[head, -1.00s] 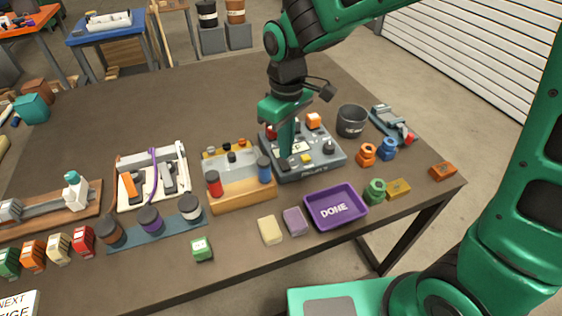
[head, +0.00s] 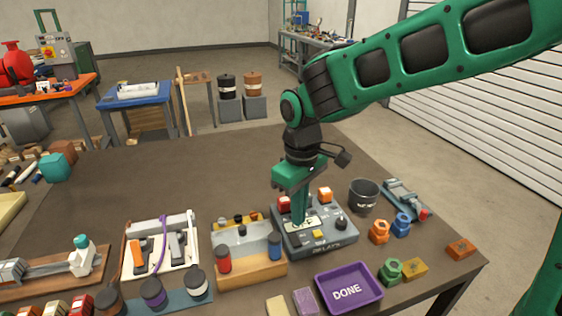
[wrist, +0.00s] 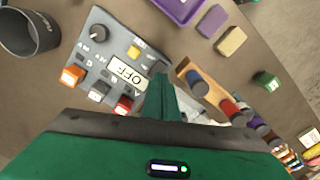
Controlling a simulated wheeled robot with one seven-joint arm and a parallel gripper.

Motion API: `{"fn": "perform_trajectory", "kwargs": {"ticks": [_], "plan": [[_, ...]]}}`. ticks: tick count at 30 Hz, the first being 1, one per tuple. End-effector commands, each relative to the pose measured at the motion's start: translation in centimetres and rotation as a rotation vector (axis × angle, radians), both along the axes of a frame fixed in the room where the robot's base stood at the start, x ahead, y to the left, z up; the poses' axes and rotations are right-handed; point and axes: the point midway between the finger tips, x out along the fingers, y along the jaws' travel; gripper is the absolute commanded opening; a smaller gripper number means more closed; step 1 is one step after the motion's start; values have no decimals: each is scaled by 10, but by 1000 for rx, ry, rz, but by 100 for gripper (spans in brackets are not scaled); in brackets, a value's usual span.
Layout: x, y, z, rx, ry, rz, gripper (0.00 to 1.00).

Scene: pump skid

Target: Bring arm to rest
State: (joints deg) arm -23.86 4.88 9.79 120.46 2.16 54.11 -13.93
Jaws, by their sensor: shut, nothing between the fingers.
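My gripper (head: 299,222) is shut and empty, its fingers pointing down over the grey control box on the brown table. In the wrist view my gripper (wrist: 163,82) shows its closed green fingers beside the control box (wrist: 96,50). In the head view the control box (head: 336,236) is partly hidden behind the fingers. Whether the fingertips touch the box cannot be told.
A purple DONE tray (head: 350,298), a dark bucket (head: 363,196) and a wooden holder with red and blue cylinders (head: 250,270) stand close around the box. A tray with a purple cord (head: 140,236) lies further left. The table's back (head: 210,175) is clear.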

Motion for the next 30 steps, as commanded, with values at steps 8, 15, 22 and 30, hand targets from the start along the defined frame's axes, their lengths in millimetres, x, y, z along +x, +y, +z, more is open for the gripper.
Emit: {"fn": "perform_trajectory", "kwargs": {"ticks": [8,15,22,30], "plan": [[-5,-110,17,-30,-21,-291,0],[-70,-253,29,-46,-26,-760,0],[-161,-329,22,-21,-7,-1164,0],[-208,-347,13,5,10,-1354,0]]}}
